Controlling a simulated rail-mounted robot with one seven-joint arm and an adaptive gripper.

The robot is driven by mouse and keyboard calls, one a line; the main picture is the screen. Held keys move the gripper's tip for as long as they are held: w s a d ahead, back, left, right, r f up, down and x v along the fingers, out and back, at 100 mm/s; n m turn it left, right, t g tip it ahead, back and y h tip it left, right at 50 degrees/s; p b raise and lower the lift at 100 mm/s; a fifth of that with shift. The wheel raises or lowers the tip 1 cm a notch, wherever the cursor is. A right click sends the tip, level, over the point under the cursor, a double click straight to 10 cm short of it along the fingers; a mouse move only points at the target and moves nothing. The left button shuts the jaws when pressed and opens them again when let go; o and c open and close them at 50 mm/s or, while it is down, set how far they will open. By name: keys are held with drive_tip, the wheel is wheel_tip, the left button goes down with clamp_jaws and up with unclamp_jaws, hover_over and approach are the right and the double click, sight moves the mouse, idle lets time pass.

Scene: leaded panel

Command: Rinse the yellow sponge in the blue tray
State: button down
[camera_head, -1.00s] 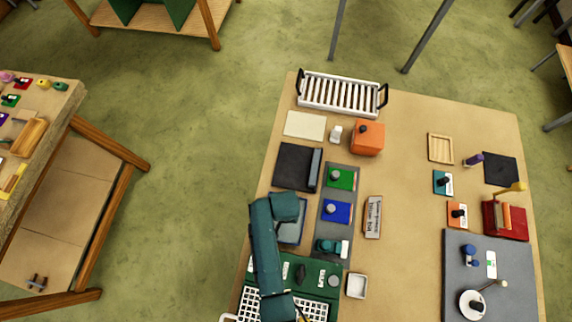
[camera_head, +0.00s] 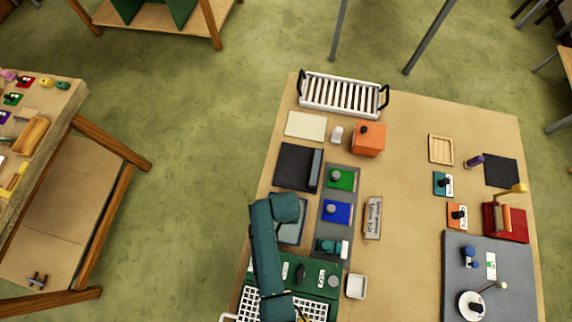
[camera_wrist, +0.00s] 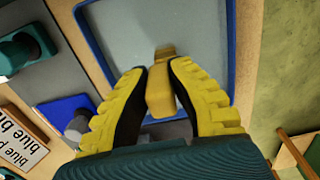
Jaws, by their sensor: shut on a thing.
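The yellow sponge (camera_wrist: 160,95) is between the fingers of my gripper (camera_wrist: 156,72) in the wrist view. The fingers are yellow, ribbed and shut on it. The blue tray (camera_wrist: 92,48) has a blue rim and a grey-blue inside, and it lies behind the sponge in that view. I cannot tell whether the sponge touches the tray's bottom. In the head view the tray (camera_head: 296,234) is partly covered by my teal arm, and the gripper and sponge are hidden there.
Right of the tray is a grey strip with a green block (camera_head: 343,180), a blue block (camera_head: 336,213) and a teal item (camera_head: 329,246). A sign (camera_head: 373,217) stands further right. A black mat (camera_head: 294,164) lies behind the tray, and a green board (camera_head: 322,268) lies in front.

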idle(0.3)
drive_tip(key=shift+r+p, duration=2.15)
drive_tip(key=shift+r, duration=0.4)
drive_tip(key=shift+r, duration=1.45)
